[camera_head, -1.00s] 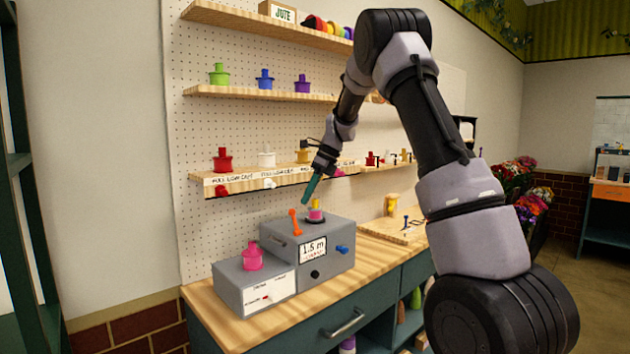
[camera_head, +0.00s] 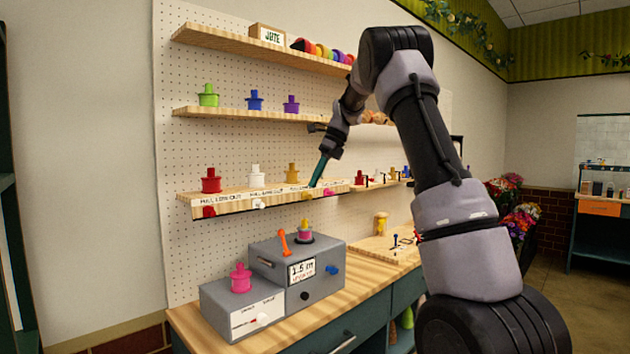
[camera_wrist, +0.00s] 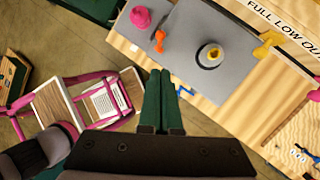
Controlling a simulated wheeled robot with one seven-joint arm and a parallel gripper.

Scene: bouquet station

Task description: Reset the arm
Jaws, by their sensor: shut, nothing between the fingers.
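My gripper (camera_head: 318,172) is shut and empty. In the head view it hangs in the air in front of the lower pegboard shelf, above the grey machine (camera_head: 318,260), pointing down and slightly left. In the wrist view its two green fingers (camera_wrist: 163,90) lie together with nothing between them. My gripper touches none of these.
The lower shelf (camera_head: 240,204) holds red, white and yellow spools close behind my gripper. The wooden bench (camera_head: 215,338) bears the machine and a board with small parts. A pink-framed piece (camera_wrist: 103,98) shows lower left in the wrist view. Air above the machine is clear.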

